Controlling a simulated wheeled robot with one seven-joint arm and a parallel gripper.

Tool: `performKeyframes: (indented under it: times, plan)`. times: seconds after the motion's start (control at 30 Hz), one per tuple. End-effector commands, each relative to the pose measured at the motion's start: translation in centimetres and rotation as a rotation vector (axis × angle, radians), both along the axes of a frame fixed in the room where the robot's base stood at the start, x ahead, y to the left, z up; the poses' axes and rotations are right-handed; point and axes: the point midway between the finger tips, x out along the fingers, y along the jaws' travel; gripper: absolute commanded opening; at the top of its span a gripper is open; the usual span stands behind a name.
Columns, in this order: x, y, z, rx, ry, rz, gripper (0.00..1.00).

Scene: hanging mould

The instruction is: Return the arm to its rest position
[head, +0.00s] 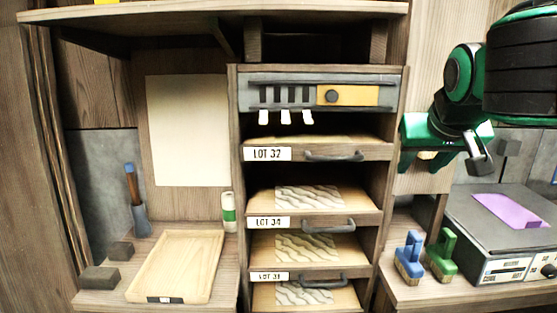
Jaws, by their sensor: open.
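My arm, green and black, comes in from the upper right. My gripper (427,160) is open with its green fingers pointing down, and nothing shows between them. It hangs in the air just right of the wooden rack (238,190), above the right-hand bench. It appears clear of the bench. Part of my arm is cut off by the frame's right edge.
The rack holds lot-labelled shelves with grey handles (334,156) and patterned slabs (310,197). Below my gripper stand a blue tool (409,254) and a green tool (441,255). A grey machine (505,235) bears a purple sheet (512,210). A wooden tray (213,240) lies left.

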Motion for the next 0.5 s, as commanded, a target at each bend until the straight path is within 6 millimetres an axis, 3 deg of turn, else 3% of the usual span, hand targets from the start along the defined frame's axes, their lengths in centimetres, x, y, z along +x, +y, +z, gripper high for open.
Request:
performKeyframes:
  times: [0.03, 0.2, 0.33, 0.5]
  plan:
    - [-1.2, -2.5, -2.5, 0.009, 0.063, -0.043, 0.41]
    - [-6.8, -8.2, -10.3, 0.071, 0.274, -0.156, 0.41]
    - [-12.5, -11.0, -15.8, 0.152, 0.435, -0.238, 0.41]
    - [-19.5, -12.0, -21.1, 0.273, 0.604, -0.316, 0.41]
